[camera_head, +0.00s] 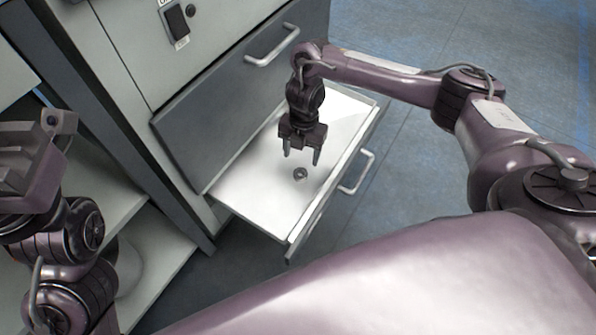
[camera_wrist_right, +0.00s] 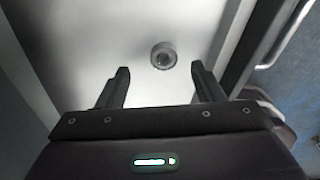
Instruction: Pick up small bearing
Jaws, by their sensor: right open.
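The small bearing (camera_head: 300,174) is a grey metal ring lying on the white floor of the open drawer (camera_head: 250,195). It also shows in the right wrist view (camera_wrist_right: 163,55), ahead of the fingertips and roughly between them. My right gripper (camera_head: 301,156) is open and empty, pointing down above the drawer, apart from the bearing. Its two fingers show in the right wrist view (camera_wrist_right: 160,75). My left arm is at the left edge of the head view; its fingers cannot be made out there.
The grey cabinet (camera_head: 215,40) stands behind the drawer, with a closed drawer and its handle (camera_head: 272,46) just above. The open drawer's front has a handle (camera_head: 356,172) on the right. White shelves (camera_head: 160,255) are at the lower left. The floor (camera_head: 450,35) at right is clear.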

